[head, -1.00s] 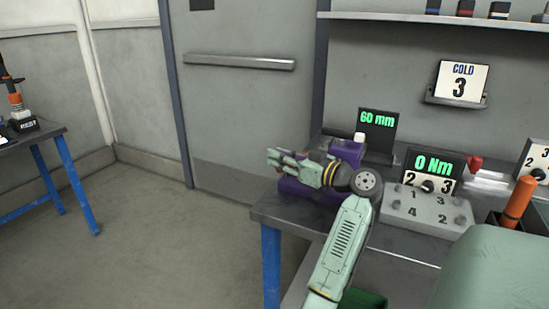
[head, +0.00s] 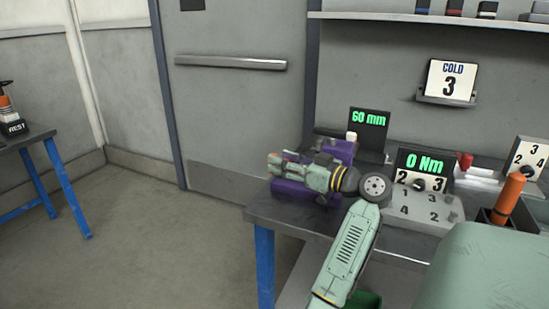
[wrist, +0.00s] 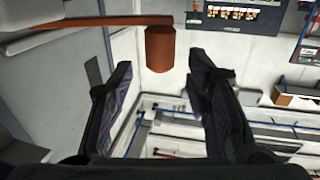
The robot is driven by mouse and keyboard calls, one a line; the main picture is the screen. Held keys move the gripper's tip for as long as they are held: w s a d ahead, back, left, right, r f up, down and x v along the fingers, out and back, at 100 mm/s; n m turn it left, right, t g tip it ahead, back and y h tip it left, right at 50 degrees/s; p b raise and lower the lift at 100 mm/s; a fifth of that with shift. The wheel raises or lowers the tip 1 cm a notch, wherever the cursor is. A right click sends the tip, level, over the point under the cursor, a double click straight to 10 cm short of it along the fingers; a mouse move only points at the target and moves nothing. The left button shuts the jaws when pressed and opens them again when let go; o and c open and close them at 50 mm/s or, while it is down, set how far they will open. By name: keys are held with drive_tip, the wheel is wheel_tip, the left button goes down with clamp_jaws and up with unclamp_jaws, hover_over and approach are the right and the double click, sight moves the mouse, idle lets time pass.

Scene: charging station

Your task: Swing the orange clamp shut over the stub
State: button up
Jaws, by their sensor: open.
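In the wrist view an orange bar ending in a short orange cylinder, which looks like the orange clamp (wrist: 160,48), hangs at top centre, beyond and between my fingertips. My gripper (wrist: 160,66) is open, with one dark finger on each side and nothing held. In the head view my gripper (head: 271,166) points left, in front of a purple fixture (head: 341,150) on the workbench. The arm hides part of the fixture. I cannot make out the clamp or the stub clearly in the head view. Whether a finger touches the clamp cannot be told.
Behind the fixture stands a "60 mm" display (head: 369,120). To its right are a "0 Nm" display (head: 424,160), a numbered grey block (head: 425,212) and an orange-handled tool (head: 511,192) in a dark holder. A table (head: 30,140) stands far left. Open floor lies between.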

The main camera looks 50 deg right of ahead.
drive_tip(key=s, duration=0.8)
drive_tip(key=shift+d, duration=0.3)
drive_tip(key=shift+c, duration=0.4)
